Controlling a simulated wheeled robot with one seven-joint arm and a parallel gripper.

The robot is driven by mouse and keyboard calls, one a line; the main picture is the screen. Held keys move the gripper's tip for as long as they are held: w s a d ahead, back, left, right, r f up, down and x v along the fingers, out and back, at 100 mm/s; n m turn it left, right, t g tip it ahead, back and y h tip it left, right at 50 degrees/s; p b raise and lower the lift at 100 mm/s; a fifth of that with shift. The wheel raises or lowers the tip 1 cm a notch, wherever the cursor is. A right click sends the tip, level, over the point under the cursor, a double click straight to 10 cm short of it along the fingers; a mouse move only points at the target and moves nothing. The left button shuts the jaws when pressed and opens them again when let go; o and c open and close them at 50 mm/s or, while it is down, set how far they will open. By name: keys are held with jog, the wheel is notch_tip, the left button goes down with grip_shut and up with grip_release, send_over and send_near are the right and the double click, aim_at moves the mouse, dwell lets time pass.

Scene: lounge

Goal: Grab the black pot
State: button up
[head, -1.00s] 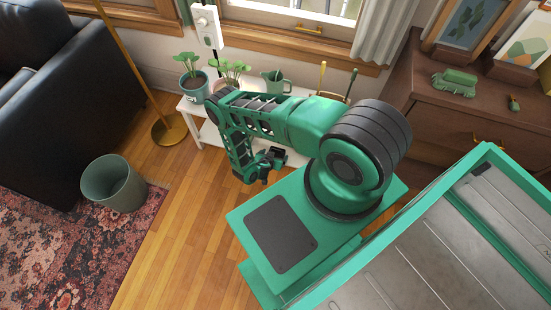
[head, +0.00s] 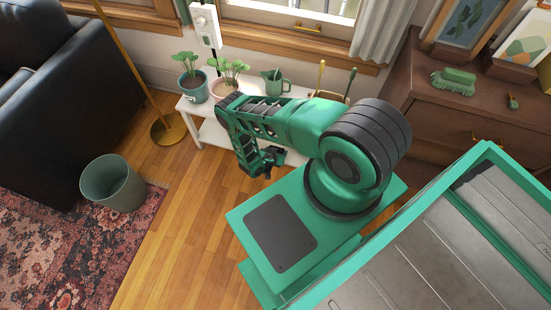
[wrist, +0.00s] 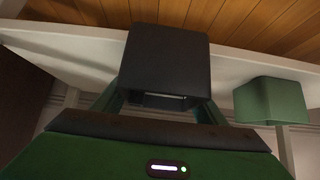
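My gripper (head: 268,163) hangs low in front of the white shelf (head: 205,130) in the head view. In the wrist view a dark, square-sided thing (wrist: 166,58) fills the middle, straight ahead of my gripper body, with green links on both sides. It may be the black pot, but I cannot tell it surely from the fingertips. Whether the fingers touch or grip it does not show. No black pot can be made out in the head view, where my arm covers part of the shelf. A green vessel (wrist: 272,102) is at the right in the wrist view, apart from the dark thing.
A bin (head: 112,183) and a lamp base (head: 168,129) stand at left. Floor between bin and my base is clear.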

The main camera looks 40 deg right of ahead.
jog(key=shift+c, duration=0.9)
jog(key=shift+r, duration=0.15)
